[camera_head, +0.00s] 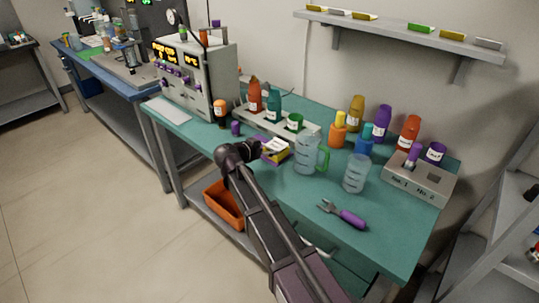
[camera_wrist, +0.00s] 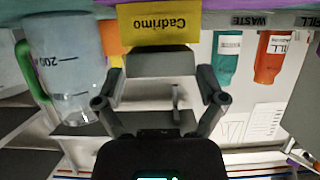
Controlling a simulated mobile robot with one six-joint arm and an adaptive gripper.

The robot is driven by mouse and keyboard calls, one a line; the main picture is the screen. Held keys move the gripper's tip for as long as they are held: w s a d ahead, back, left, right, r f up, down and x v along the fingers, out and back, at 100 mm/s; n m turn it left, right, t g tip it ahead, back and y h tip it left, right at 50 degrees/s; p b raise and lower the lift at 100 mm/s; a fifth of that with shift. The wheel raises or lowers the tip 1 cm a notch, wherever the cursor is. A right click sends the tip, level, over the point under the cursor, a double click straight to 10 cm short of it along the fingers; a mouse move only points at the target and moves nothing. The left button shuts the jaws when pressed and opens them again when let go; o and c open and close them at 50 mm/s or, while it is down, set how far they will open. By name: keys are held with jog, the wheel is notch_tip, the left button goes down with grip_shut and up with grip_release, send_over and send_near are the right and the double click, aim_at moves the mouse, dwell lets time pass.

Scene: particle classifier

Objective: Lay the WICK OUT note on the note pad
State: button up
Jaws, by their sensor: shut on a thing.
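My gripper (camera_head: 236,155) is low over the front of the green bench. In the wrist view its jaws (camera_wrist: 160,75) are shut on a grey block that has a yellow note (camera_wrist: 158,30) beyond it. The wording looks like "Cadrimo"; I cannot read WICK OUT anywhere. What looks like the note pad (camera_head: 276,151), yellow and white on a purple base, lies on the bench just right of my gripper. I cannot tell whether the held note touches it.
A measuring jug (camera_head: 308,156) stands right of the pad, with a clear beaker (camera_head: 356,174) beyond. A purple-handled fork (camera_head: 343,214) lies nearer the front edge. Bottles and a rack (camera_head: 290,125) stand behind. Coloured blocks sit on the wall shelf (camera_head: 400,27).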

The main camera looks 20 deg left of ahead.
jog(key=shift+f, duration=0.4)
jog(key=o, duration=0.4)
jog(key=shift+c, duration=0.2)
jog(key=shift+r, duration=0.1)
jog(key=shift+r, duration=0.1)
jog(key=shift+s+r, duration=0.1)
jog(key=shift+r, duration=0.05)
jog(key=shift+s+a+r, duration=0.1)
jog(key=shift+s, duration=0.2)
jog(key=p+v, duration=0.4)
jog(key=v, duration=0.7)
jog(key=shift+p, duration=0.3)
